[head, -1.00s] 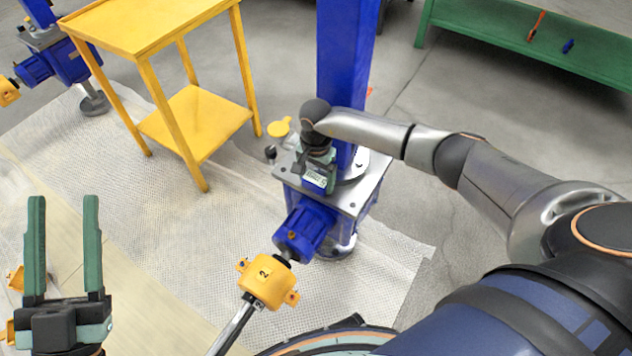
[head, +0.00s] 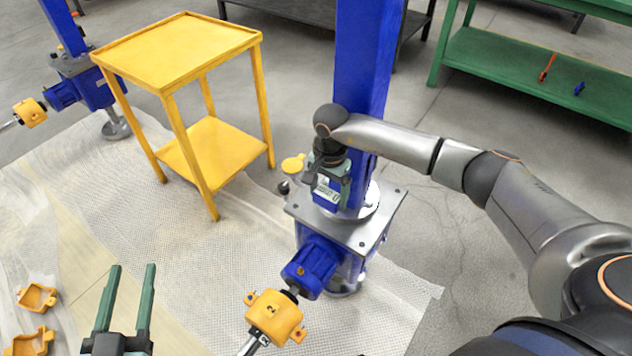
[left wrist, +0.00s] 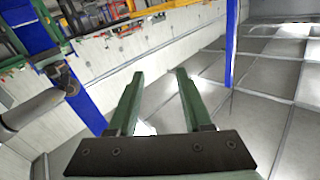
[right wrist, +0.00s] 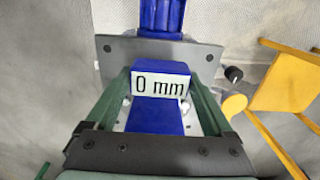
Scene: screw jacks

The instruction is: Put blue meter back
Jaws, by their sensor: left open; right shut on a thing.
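The blue meter (right wrist: 160,67), a blue block with a white "0 mm" label, sits between my right gripper's fingers (right wrist: 163,103). In the head view the meter (head: 326,194) is upright beside the blue column (head: 362,60), above the jack's grey plate (head: 365,233). My right gripper (head: 333,190) is shut on it from above. I cannot tell whether the meter touches the plate. My left gripper (head: 128,270) is open and empty at the lower left; its two green fingers also show in the left wrist view (left wrist: 157,78).
A yellow table (head: 175,45) stands left of the jack. A yellow guard marked 2 (head: 275,315) sits on the shaft in front. A round yellow piece (head: 293,163) lies behind the jack. A green shelf (head: 545,90) stands at the right with small items. Orange covers (head: 37,297) lie at left.

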